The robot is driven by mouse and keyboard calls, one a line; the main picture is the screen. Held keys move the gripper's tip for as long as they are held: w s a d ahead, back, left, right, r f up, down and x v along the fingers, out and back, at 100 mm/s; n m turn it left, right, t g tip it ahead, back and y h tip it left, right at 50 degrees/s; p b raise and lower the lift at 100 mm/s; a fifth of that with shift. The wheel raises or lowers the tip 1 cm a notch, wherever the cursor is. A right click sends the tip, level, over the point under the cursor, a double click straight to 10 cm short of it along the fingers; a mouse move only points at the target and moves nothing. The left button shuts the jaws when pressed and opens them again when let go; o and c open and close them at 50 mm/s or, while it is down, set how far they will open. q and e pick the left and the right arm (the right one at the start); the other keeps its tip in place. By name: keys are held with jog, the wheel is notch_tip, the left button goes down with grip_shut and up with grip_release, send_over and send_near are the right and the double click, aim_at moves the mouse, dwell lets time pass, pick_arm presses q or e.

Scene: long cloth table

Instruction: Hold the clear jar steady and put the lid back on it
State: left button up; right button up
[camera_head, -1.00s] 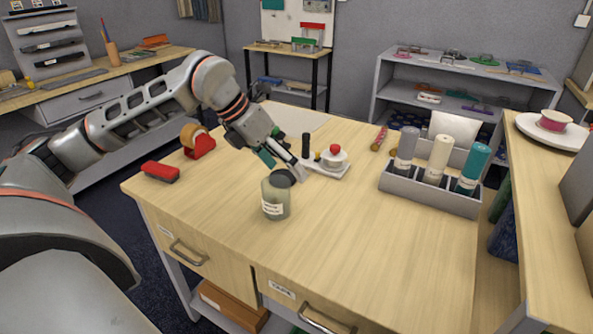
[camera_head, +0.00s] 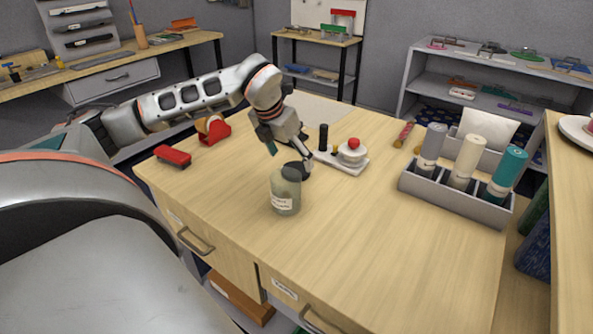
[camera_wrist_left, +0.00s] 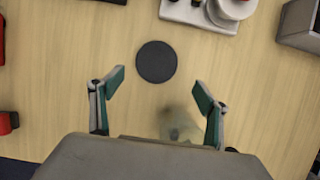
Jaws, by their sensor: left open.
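The clear jar (camera_head: 285,197) stands upright on the wooden table, with a pale label on its side and no lid on top. In the left wrist view the jar (camera_wrist_left: 178,122) is a faint see-through shape by the right finger. The lid, a flat dark disc (camera_wrist_left: 156,61), lies on the table apart from the jar; in the head view it (camera_head: 305,169) is partly hidden behind the jar. My left gripper (camera_head: 303,152) is open and empty, above the table near the lid. Its fingers (camera_wrist_left: 158,84) are spread, with the lid ahead of the gap. My right gripper is not in view.
A white base with a red-topped part (camera_head: 352,150) stands just beyond the lid. A red tape dispenser (camera_head: 214,130) and a red stapler-like object (camera_head: 173,157) lie at left. A grey rack of rolls (camera_head: 455,197) stands at right. The table's front is clear.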

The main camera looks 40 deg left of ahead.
aim_at(294, 165)
pick_arm(q)
jog(key=shift+w+f, duration=0.15)
jog(key=shift+f, duration=0.1)
jog(key=shift+w+a+x, duration=0.15)
jog(key=shift+a+x, duration=0.1)
jog(key=shift+x, duration=1.1)
jog(key=shift+w+a+x, duration=0.1)
jog(key=shift+a+x, duration=0.1)
jog(key=shift+x, duration=1.1)
jog(key=shift+r, duration=0.15)
jog(key=c, duration=0.8)
